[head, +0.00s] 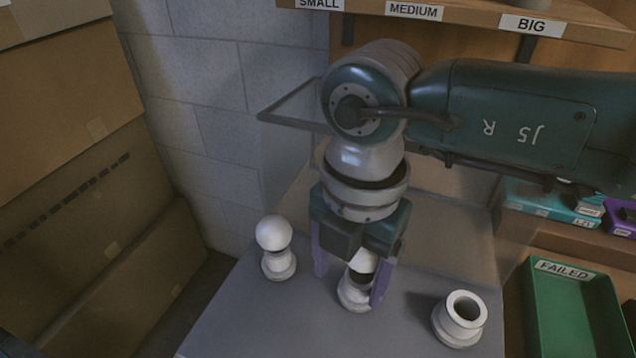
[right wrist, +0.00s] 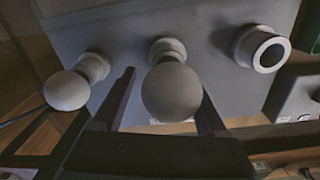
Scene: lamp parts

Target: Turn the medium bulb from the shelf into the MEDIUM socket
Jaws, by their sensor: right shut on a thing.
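The medium bulb (head: 362,257) is white and mostly hidden by my right gripper (head: 350,285) in the head view. The gripper points down, its purple fingers shut on the bulb over the middle socket (head: 353,293). In the right wrist view, the round bulb (right wrist: 172,92) is between the fingers, in line with the middle white socket (right wrist: 167,47). Its lower end is hidden, so I cannot tell how deep it sits. My left gripper is not in view.
A white bulb (head: 273,233) stands upright in the left socket (head: 279,264). The right, larger socket (head: 460,319) is empty. A shelf labelled SMALL, MEDIUM, BIG (head: 460,16) is behind. A green FAILED tray (head: 570,310) is at right; cardboard boxes (head: 70,190) are at left.

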